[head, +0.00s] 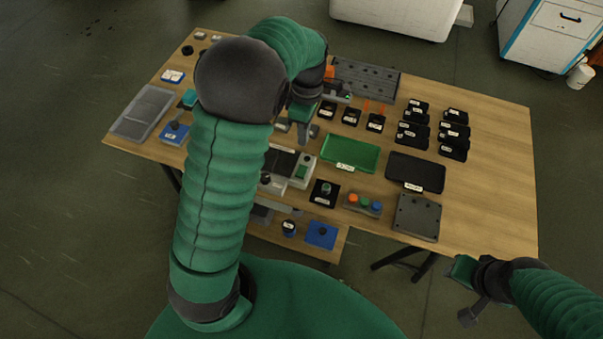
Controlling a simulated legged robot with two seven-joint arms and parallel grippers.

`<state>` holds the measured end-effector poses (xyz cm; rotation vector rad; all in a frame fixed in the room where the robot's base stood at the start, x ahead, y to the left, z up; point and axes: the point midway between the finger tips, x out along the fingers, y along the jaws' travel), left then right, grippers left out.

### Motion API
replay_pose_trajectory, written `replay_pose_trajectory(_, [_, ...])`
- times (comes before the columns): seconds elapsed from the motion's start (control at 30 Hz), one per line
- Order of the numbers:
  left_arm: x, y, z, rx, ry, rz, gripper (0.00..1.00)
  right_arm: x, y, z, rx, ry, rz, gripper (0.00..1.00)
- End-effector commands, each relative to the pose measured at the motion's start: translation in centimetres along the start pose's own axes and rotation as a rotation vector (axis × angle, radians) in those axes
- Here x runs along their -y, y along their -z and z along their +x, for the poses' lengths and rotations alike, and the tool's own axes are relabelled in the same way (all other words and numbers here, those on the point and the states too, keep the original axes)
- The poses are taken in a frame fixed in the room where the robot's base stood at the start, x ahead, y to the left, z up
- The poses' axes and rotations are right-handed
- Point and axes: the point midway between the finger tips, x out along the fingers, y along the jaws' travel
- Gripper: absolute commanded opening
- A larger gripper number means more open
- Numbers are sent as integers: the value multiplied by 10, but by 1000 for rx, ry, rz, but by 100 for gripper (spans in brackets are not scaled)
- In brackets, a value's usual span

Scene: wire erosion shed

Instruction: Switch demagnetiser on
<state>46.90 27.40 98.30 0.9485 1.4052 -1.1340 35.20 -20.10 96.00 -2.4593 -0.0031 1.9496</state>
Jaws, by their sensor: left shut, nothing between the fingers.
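A light grey unit with a black top plate (282,160) stands near the middle of the table, partly behind my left arm. It looks like the demagnetiser, but its label is too small to read. A green control (302,172) sits at its right end; whether it is on cannot be told. My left gripper (300,128) is shut and empty, just beyond the unit in the picture. Whether it touches anything there is unclear. My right gripper (466,292) is off the table's front right edge, holding nothing visible; its finger opening is unclear.
A green tray (350,153) and a black tray (415,172) lie right of the unit. A box with orange, green and blue buttons (362,204) and a grey plate (417,217) are nearer. Several small black bins (413,133) stand behind. The table's right side (500,190) is clear.

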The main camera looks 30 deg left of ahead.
Motion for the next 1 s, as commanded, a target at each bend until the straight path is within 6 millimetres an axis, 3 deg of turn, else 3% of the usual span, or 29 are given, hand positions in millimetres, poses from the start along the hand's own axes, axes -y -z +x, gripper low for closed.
replay_pose_trajectory(0.23, [2,-2,1,-1,-1,3,0,0,0,-1,-1,0,-1,40])
replay_pose_trajectory(0.37, [2,-2,14,-2,-1,4,0,0,0,0,0,0,-1,40])
replay_pose_trajectory(0.8, [2,-1,107,-1,2,4,0,0,-1,3,0,0,0,40])
replay_pose_trajectory(1.0, [2,-2,134,-1,-1,6,0,0,-1,3,0,0,-1,40])
